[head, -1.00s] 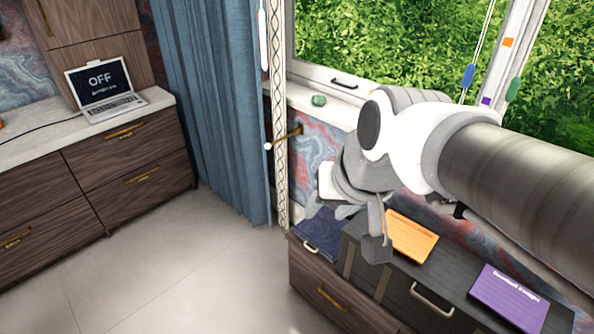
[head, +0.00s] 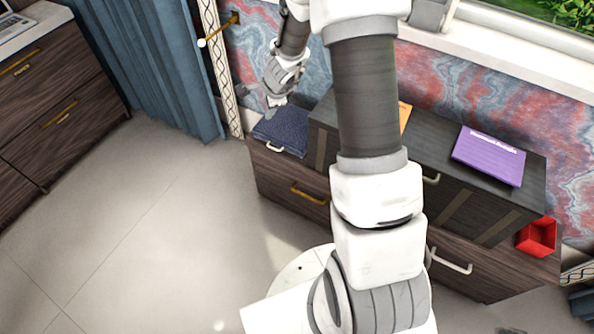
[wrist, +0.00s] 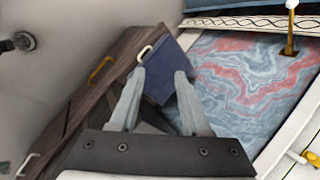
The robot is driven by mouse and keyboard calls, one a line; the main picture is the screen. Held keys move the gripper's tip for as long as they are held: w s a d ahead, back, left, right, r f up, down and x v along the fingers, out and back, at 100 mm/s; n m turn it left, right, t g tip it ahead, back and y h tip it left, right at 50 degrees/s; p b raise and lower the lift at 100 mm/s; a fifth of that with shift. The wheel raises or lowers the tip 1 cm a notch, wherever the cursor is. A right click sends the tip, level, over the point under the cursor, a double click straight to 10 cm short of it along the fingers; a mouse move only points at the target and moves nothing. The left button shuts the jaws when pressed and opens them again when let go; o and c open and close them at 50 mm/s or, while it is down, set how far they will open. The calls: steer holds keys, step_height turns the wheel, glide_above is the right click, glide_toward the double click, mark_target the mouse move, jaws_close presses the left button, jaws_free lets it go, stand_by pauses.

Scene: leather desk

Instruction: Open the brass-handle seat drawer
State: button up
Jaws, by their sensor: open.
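The brass-handle seat drawer (head: 272,182) is in the wooden seat base below the window, at its left end in the head view. Its brass handle (head: 309,194) shows on the front, and the drawer looks shut. In the wrist view the brass handle (wrist: 101,70) is to the left of the fingers. My gripper (head: 277,101) is above the blue case on the seat top, up and left of the brass handle and apart from it. In the wrist view my gripper (wrist: 158,75) is open, with nothing seen between the fingers.
A dark blue case (head: 283,127) with a pale handle lies on the seat's left end. A dark chest (head: 323,135) stands beside it, with a purple box (head: 488,158) on top. The floor (head: 165,215) in front is clear at left.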

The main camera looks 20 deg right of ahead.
steer(key=s+d+f+m+g+h+b, duration=0.1)
steer(key=d+f+m, duration=0.15)
steer(key=f, duration=0.65)
steer(key=s+d+f+m+g+h+b, duration=0.1)
steer(key=s+d+f+m+b, duration=0.15)
steer(key=f, duration=0.55)
steer(key=m+g, duration=0.2)
steer(key=m, duration=0.2)
glide_toward(306, 196)
steer(key=shift+h, duration=0.3)
steer(key=b+x, duration=0.7)
steer(key=x, duration=0.1)
steer(key=shift+a, duration=0.2)
steer(key=shift+w, duration=0.1)
jaws_close()
